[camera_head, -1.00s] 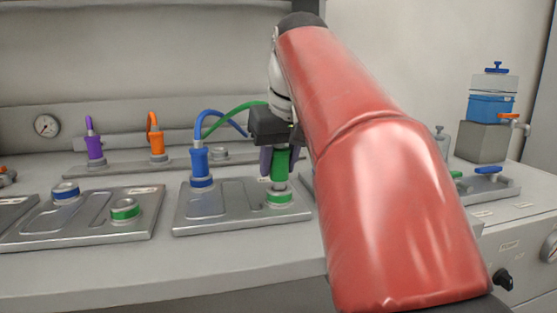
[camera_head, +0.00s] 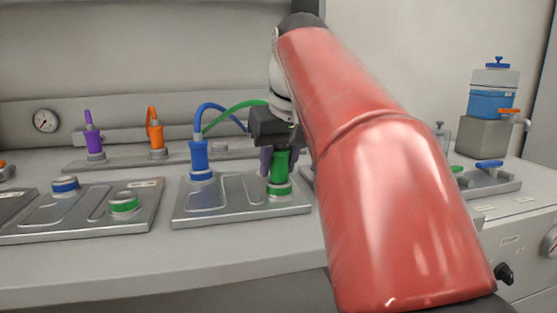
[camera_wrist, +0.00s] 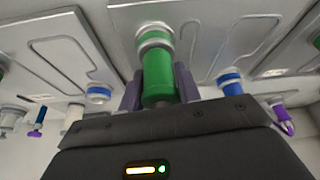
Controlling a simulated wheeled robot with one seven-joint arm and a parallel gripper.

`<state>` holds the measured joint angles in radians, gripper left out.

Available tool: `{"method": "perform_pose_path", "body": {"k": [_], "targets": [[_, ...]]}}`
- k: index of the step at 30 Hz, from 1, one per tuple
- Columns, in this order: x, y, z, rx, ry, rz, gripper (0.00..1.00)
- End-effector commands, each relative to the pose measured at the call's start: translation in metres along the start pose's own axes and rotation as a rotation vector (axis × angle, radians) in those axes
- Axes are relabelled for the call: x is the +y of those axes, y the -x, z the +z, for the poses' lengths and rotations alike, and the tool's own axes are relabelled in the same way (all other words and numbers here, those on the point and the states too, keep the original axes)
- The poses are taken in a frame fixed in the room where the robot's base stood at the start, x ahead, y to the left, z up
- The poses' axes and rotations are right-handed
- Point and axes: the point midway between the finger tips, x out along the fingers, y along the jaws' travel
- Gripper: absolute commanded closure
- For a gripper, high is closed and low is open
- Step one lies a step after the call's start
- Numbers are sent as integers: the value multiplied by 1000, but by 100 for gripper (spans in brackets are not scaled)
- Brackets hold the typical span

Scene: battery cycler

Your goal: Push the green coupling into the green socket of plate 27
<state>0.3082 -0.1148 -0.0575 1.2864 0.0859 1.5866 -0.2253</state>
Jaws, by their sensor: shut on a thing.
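The green coupling (camera_head: 279,165) is upright between the fingers of my gripper (camera_head: 266,160), which is shut on it. A green hose runs left from the top of the gripper. The coupling stands directly over the green-ringed socket (camera_head: 279,189) at the right of the middle plate (camera_head: 235,208), and its lower end meets the socket collar. In the wrist view the green coupling (camera_wrist: 158,85) lines up with the green-ringed socket (camera_wrist: 156,30), with a pale metal collar between them. Whether it is fully seated I cannot tell. The plate's number is not readable.
A blue coupling (camera_head: 199,158) with a blue hose stands in the same plate's left socket. The plate to the left has empty blue (camera_head: 65,185) and green (camera_head: 124,202) sockets. Purple (camera_head: 93,140) and orange (camera_head: 156,132) couplings stand on a rear rail. My red arm hides the right side.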

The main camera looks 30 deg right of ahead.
Motion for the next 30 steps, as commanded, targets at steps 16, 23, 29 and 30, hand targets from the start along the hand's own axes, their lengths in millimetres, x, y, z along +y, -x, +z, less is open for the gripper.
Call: {"method": "perform_pose_path", "body": {"k": [16, 23, 29, 30], "targets": [[0, -3, 1, -1, 0, 0, 43], [0, -3, 1, -1, 0, 0, 39], [0, -3, 1, -1, 0, 0, 23], [0, -3, 1, -1, 0, 0, 23]]}}
